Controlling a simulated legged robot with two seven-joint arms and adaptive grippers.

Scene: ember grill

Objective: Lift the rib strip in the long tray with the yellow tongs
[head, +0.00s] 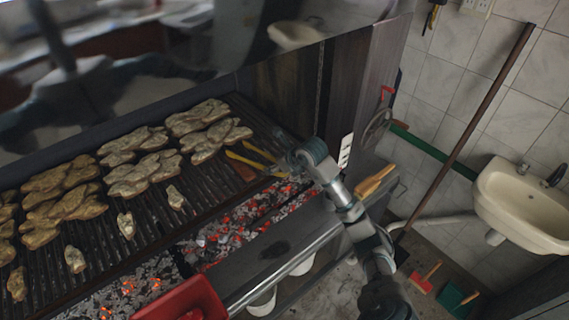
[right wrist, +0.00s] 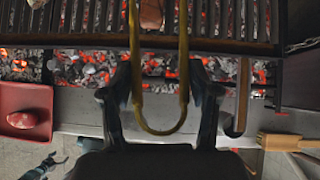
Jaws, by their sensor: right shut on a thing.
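The yellow tongs (head: 250,158) lie over the right end of the grill grate in the head view. In the right wrist view their rounded U-shaped end (right wrist: 160,128) is between the fingers of my right gripper (right wrist: 158,100), which is shut on them. In the head view my right gripper (head: 288,160) is at the grate's front right. A red tray (head: 183,301) is at the bottom of the head view.
Several browned meat pieces (head: 145,173) lie on the grate, left of the tongs. Glowing coals (head: 215,238) show below its front edge. A wooden-handled tool (right wrist: 243,95) lies right of the tongs. A wooden brush (head: 375,180) rests on the right ledge. A sink (head: 520,205) is far right.

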